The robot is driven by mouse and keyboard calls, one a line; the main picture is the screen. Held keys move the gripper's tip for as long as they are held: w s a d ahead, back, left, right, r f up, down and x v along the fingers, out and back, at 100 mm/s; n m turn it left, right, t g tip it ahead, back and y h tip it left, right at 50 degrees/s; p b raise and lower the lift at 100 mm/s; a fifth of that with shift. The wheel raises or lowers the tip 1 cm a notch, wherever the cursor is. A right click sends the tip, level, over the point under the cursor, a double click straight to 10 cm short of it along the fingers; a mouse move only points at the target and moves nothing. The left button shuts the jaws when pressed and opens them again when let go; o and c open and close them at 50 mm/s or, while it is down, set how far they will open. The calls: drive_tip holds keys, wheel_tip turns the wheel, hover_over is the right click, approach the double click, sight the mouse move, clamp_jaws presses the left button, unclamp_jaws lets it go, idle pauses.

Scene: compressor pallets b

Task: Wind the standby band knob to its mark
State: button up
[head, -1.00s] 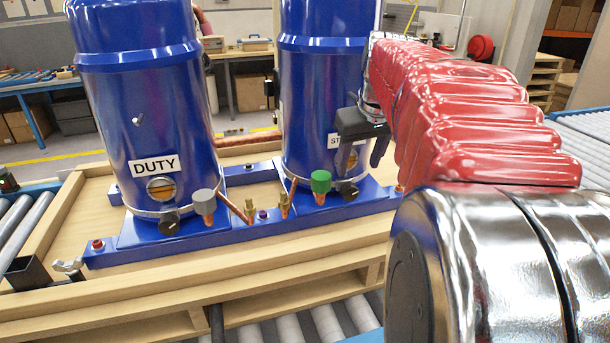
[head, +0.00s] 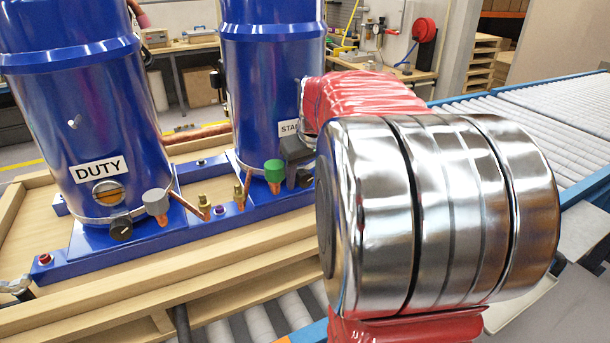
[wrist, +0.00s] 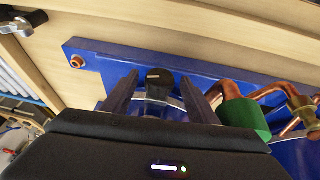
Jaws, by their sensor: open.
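The standby compressor (head: 270,85) is a blue cylinder with a partly covered white label. Its black band knob (wrist: 160,82) shows in the wrist view, with a short pale line on its face. A silver band (wrist: 176,102) runs beside the knob. My gripper (wrist: 163,90) is open, with one dark finger on each side of the knob; I cannot tell whether either finger touches it. In the head view my gripper (head: 298,180) is low at the front of the standby compressor and hides most of the knob area. The knob's mark cannot be made out.
A green-capped copper valve (head: 275,171) stands close to my gripper; its cap (wrist: 243,112) is near the right finger in the wrist view. The duty compressor (head: 85,110) with its own black knob (head: 121,228) stands left. The wooden pallet (head: 130,280) lies below.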

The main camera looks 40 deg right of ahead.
drive_tip(key=shift+c, duration=0.4)
drive_tip(key=c, duration=1)
drive_tip(key=shift+d+y, duration=0.1)
drive_tip(key=shift+y, duration=0.2)
drive_tip(key=shift+s+d+m+t+y, duration=0.1)
drive_tip(key=shift+d+m+t+y, duration=0.1)
drive_tip(key=shift+y, duration=0.4)
drive_tip(key=shift+d+m+t+y, duration=0.1)
drive_tip(key=shift+m+t+y, duration=0.1)
drive_tip(key=shift+y, duration=0.4)
drive_tip(key=y, duration=0.2)
drive_tip(key=m+t+y, duration=0.1)
drive_tip(key=y, duration=0.1)
drive_tip(key=shift+d+f, duration=0.2)
drive_tip(key=shift+d, duration=0.15)
drive_tip(key=y, duration=0.1)
drive_tip(key=t+y, duration=0.1)
drive_tip(key=m+y, duration=0.1)
drive_tip(key=shift+s+d+f+t+y, duration=0.2)
drive_tip(key=shift+f+t+y, duration=0.1)
drive_tip(key=shift+t+y, duration=0.1)
drive_tip(key=shift+d+f+m+t+y, duration=0.1)
drive_tip(key=shift+f+m+t+y, duration=0.1)
drive_tip(key=shift+t+y, duration=0.35)
drive_tip(key=shift+f+m+t+y, duration=0.1)
drive_tip(key=shift+m+t+y, duration=0.15)
drive_tip(key=shift+y, duration=0.6)
